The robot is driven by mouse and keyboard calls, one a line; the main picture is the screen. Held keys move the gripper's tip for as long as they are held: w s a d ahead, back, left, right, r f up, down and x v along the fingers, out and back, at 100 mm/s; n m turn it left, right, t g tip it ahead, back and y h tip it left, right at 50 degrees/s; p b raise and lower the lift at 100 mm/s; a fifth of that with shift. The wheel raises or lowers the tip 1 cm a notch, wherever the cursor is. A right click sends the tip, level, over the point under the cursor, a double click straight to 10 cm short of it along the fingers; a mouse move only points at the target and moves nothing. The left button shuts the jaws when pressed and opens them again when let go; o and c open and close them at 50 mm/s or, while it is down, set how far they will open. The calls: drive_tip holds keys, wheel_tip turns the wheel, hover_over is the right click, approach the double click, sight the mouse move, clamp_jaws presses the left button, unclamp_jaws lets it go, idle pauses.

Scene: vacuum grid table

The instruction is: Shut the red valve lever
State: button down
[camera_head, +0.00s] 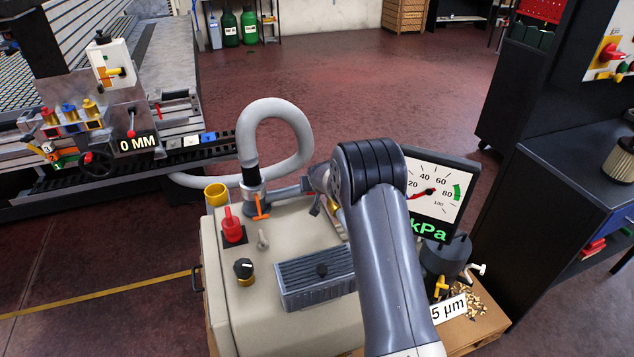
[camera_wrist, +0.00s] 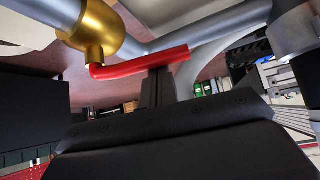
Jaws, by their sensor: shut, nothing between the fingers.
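The red valve lever (camera_wrist: 140,62) shows in the wrist view. It is a bent red bar that starts under a round brass valve body (camera_wrist: 97,30) and reaches right, rising slightly, roughly along the grey pipe (camera_wrist: 190,35). My gripper (camera_wrist: 157,78) is shut and empty, its dark fingertips just below and against the lever's right half in the picture. I cannot tell whether they touch it. In the head view my gripper (camera_head: 324,204) is at the pipe behind the beige pump housing (camera_head: 300,225). My arm hides the red lever there.
An orange lever (camera_head: 260,208) sits on the hose fitting, left of my gripper. A kPa gauge (camera_head: 437,190) stands close right of my arm.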

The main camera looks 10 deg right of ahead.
drive_tip(key=shift+s+f+b, duration=0.15)
drive_tip(key=shift+s+b, duration=0.6)
drive_tip(key=shift+b, duration=0.2)
drive_tip(key=v, duration=1.1)
drive_tip(key=shift+w, duration=0.15)
idle(0.3)
drive_tip(key=x, duration=1)
drive_tip(key=shift+w+f, duration=0.25)
drive_tip(key=shift+s+r, duration=0.1)
